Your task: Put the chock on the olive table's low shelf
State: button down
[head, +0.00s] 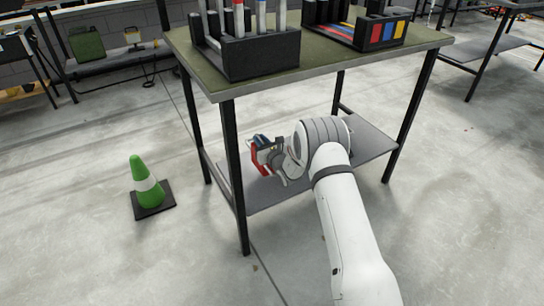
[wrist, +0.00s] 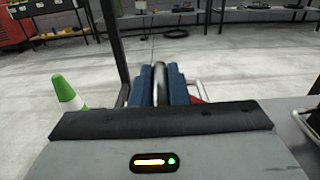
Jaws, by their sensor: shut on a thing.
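The olive table (head: 320,75) stands in the middle of the head view. Its grey low shelf (head: 376,150) shows to both sides of my arm. My gripper (head: 264,158) is in the gap between tabletop and shelf, near the left legs, pointing left. In the wrist view, its two dark blue fingers (wrist: 158,90) are shut on a narrow, rounded, dark grey part, which I take to be the chock (wrist: 160,76). A red patch shows beside the fingers; I cannot tell what it belongs to. Most of the chock is hidden, and its height above the shelf is unclear.
A black rack with upright tubes (head: 262,52) and a black bin with coloured pieces (head: 360,28) stand on the tabletop. A green and white cone (head: 148,186) stands on the floor to the left. A black table leg (head: 236,175) is close to my gripper.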

aim_at(265, 169)
notch_tip(265, 169, down, 7)
jog(key=shift+r+b, duration=0.2)
jog(key=shift+b, duration=0.85)
jog(key=c, duration=1.4)
grip_release()
